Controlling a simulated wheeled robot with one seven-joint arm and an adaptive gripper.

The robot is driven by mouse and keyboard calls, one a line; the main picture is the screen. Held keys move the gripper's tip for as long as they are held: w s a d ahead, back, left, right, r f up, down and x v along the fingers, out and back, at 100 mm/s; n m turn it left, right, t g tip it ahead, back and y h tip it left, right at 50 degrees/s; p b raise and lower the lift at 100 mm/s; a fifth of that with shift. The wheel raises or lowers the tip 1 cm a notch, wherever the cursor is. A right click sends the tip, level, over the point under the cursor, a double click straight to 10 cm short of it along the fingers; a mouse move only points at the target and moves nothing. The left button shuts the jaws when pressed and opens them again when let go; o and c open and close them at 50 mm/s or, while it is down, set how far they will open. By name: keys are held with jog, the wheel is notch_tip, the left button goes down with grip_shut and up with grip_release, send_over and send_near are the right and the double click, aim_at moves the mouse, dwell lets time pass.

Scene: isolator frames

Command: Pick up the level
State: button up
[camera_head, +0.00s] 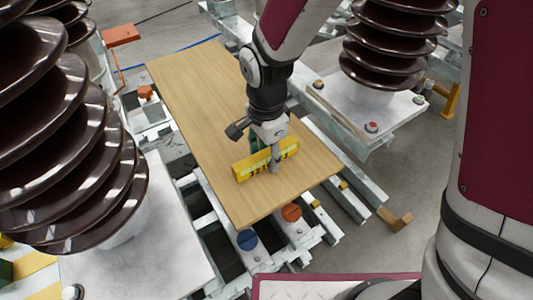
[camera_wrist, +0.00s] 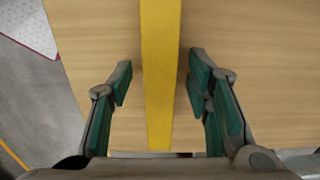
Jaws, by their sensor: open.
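The yellow level (camera_head: 247,168) stands on its long edge on a wooden board (camera_head: 190,85) in the camera_head view. My gripper (camera_head: 272,168) is over the board at the level, pointing down, and hides part of it. In the camera_wrist view the level (camera_wrist: 161,75) runs as a yellow bar from top to bottom between the two fingers of my gripper (camera_wrist: 158,82). The fingers with green pads are open, one on each side, with a gap of board showing between each pad and the level.
Large brown ribbed insulators stand at the left (camera_head: 75,150) and at the top right (camera_head: 392,40) of the board. Metal frame rails (camera_head: 330,165) run beneath it. A blue cap (camera_head: 247,239) and an orange cap (camera_head: 291,212) sit by its near edge. Much of the board is bare.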

jog(key=shift+c, duration=0.2)
grip_shut()
jog(key=shift+r, duration=0.1)
